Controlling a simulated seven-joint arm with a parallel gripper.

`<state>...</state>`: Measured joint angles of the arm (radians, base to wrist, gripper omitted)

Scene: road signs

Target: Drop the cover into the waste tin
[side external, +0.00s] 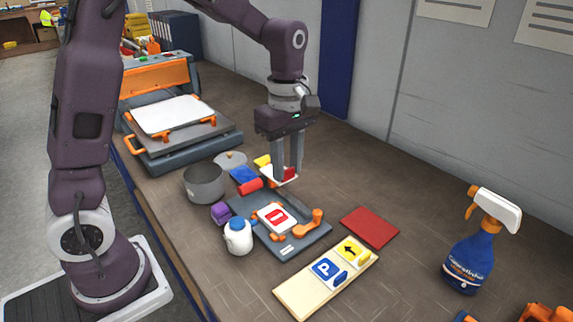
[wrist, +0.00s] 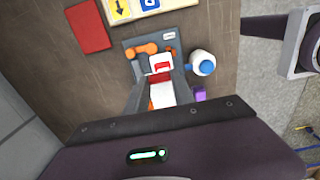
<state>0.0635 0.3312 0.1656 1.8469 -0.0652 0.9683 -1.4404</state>
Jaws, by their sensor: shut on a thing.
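My gripper (side external: 288,172) is shut on a flat white and red piece, which I take to be the cover (side external: 270,176). The piece is above the bench, behind the grey plate with orange clamps (side external: 302,250). In the wrist view, the white and red piece (wrist: 160,88) shows between the fingers, partly hidden by them. A white tile with a red sign (side external: 277,217) lies on the grey plate. A round grey open pot (side external: 205,186), which looks like the waste tin, stands to the left of my gripper. Its inside bottom is hidden.
A white bottle with blue cap (side external: 238,237), a purple block (side external: 221,213) and a red roller (side external: 249,185) crowd the space near the tin. A grey lid (side external: 230,159) lies behind it. A sign board (side external: 300,294), red mat (side external: 369,227) and spray bottle (side external: 472,262) stand right.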

